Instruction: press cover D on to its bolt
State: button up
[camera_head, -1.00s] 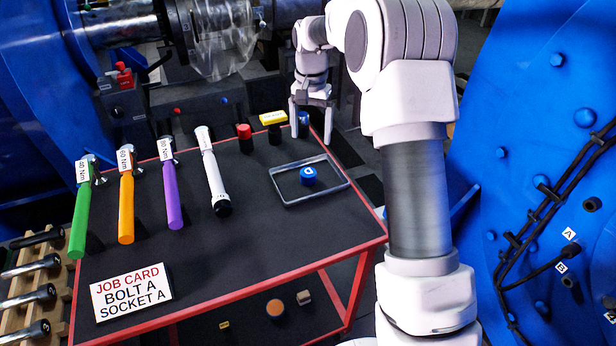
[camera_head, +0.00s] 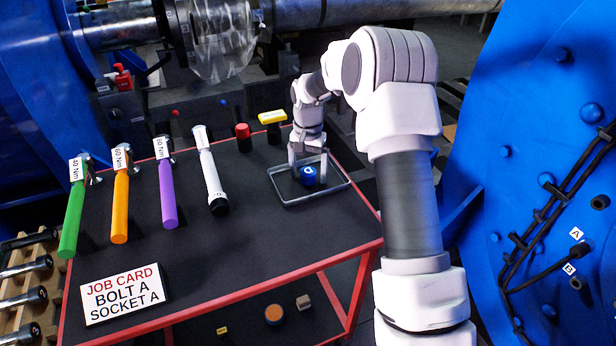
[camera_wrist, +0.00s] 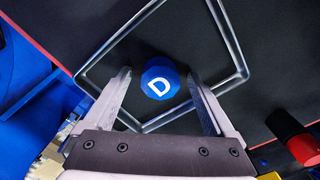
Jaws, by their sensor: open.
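Cover D is a round blue cap (camera_head: 308,176) with a white letter D, lying in a shallow metal-rimmed tray (camera_head: 340,187) on the cart. It also shows in the wrist view (camera_wrist: 160,79), letter up. My gripper (camera_head: 308,172) is over the tray, fingers pointing down around the cap. In the wrist view my gripper (camera_wrist: 163,88) is open, one finger on each side of the cap, with gaps on both sides. The bolt for cover D cannot be made out; labels A (camera_head: 577,233) and B (camera_head: 569,268) show on the blue housing at right.
The black cart top (camera_head: 250,255) has red edges. The cart's front right is clear.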

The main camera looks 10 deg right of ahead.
jog(key=c, duration=1.4)
